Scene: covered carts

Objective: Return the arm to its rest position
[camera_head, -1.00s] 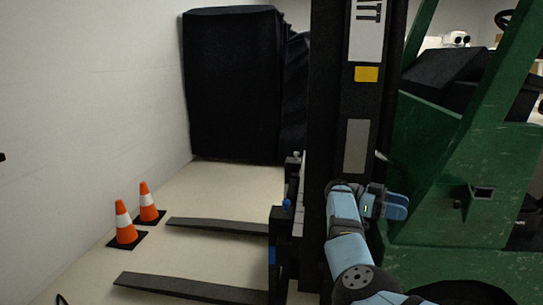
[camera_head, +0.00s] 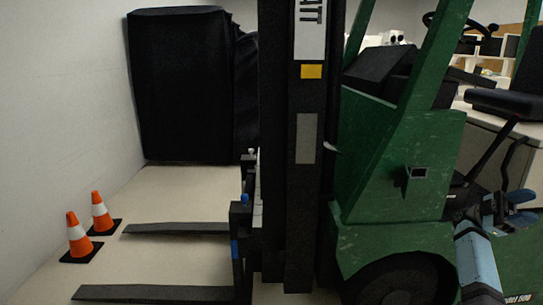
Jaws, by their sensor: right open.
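My right arm comes up from the bottom right corner, with a light blue forearm in front of the green forklift (camera_head: 390,185). My right gripper (camera_head: 522,207) is at the right edge, small and partly overlapped by dark wrist parts. Its blue fingers stand apart and I see nothing between them. It appears in front of the forklift's side, below the seat; I cannot tell the gap between them. My left gripper is not in view.
The forklift's black mast (camera_head: 305,200) stands in the middle, its forks (camera_head: 150,293) low and pointing left. Two orange cones (camera_head: 79,236) (camera_head: 101,212) stand by the left wall. A black covered cart (camera_head: 182,85) stands behind. Pale floor shows between the forks.

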